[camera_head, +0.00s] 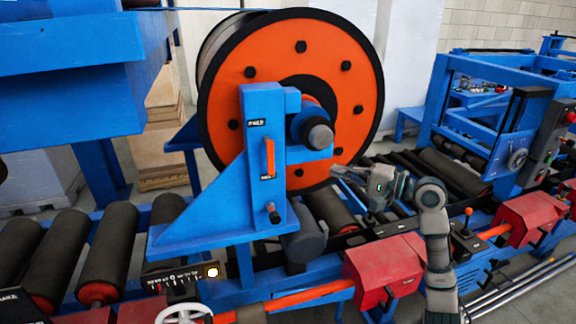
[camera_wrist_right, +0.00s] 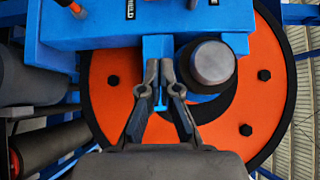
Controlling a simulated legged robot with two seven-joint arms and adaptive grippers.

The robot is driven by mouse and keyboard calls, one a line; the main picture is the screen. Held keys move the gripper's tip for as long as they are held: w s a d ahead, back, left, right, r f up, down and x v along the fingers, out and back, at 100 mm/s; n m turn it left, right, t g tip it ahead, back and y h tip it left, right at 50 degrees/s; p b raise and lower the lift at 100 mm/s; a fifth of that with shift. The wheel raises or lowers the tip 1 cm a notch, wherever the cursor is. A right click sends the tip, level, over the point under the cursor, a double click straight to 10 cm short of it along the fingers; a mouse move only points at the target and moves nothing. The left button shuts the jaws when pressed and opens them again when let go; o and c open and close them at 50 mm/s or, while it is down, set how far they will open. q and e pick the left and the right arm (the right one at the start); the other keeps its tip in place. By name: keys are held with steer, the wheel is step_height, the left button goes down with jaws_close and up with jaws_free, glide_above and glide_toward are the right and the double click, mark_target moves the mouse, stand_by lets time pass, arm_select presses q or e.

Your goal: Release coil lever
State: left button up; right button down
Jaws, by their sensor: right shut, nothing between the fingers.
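The coil (camera_head: 350,85) is a large orange reel with a black rim, behind a blue stand (camera_head: 262,105). An upright orange lever (camera_head: 269,158) sits on the stand's front between two small labels, the lower one too small to read surely. My right gripper (camera_head: 337,171) is to the right of the stand and lever, apart from the lever, below the grey hub (camera_head: 318,135). In the right wrist view its fingertips (camera_wrist_right: 163,66) are close together and empty, in front of a blue part of the stand; the hub (camera_wrist_right: 213,62) is to their right. My left gripper is out of view.
A short knob (camera_head: 273,212) sticks out low on the stand. Dark rollers (camera_head: 108,245) lie at left. Red boxes (camera_head: 385,268) and a small orange-tipped lever (camera_head: 468,212) stand near my right arm. A blue machine frame (camera_head: 480,80) is at the right.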

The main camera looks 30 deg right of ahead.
mark_target(269, 155)
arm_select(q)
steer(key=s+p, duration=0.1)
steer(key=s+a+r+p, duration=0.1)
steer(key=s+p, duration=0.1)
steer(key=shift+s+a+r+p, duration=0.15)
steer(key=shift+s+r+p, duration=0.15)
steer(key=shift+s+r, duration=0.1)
arm_select(e)
steer(key=w+a, duration=0.4)
steer(key=a, duration=0.1)
steer(key=w+a, duration=0.5)
steer(key=shift+w+r, duration=0.1)
steer(key=shift+w, duration=0.1)
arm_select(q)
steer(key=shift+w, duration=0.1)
arm_select(e)
steer(key=shift+d, duration=0.15)
steer(key=shift+t, duration=0.3)
